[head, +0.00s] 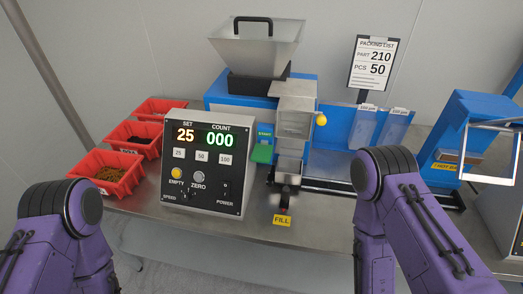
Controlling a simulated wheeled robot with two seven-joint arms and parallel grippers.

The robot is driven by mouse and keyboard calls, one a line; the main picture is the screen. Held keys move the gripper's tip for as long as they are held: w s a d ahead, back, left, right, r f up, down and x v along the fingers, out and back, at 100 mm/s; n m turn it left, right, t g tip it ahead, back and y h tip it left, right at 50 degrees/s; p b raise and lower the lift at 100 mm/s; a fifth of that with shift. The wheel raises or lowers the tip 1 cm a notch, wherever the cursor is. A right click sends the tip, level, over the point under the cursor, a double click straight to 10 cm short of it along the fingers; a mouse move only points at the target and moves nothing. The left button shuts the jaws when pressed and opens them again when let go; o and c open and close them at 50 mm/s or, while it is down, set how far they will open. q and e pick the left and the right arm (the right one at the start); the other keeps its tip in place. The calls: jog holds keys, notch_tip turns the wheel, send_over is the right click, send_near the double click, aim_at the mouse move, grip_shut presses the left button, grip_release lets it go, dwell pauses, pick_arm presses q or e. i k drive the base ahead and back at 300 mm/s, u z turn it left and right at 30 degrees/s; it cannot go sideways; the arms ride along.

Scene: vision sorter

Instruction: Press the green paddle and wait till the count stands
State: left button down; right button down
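The green paddle (262,153) sticks out below a small green label at the front of the blue sorter, just right of the control box. Nothing touches it. The control box (203,163) shows SET 25 in orange and COUNT 000 in green. Its buttons read 25, 50 and 100, above a yellow EMPTY button (177,173) and a grey ZERO button (198,177). My purple left arm is at the lower left and my purple right arm at the lower right, both away from the paddle. Neither gripper's fingers show.
A grey hopper (257,45) tops the sorter. A metal chute (291,130) stands right of the paddle, above a yellow FILL label (282,220). Red bins (107,173) stand left. The packing list (374,63) reads part 210, 50 pcs. A blue machine (470,125) stands right.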

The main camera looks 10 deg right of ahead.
aim_at(263, 153)
jog(key=z, duration=2.4)
jog(key=k, duration=1.25)
jog(key=u, duration=1.7)
jog(key=i, duration=1)
jog(key=z, duration=0.05)
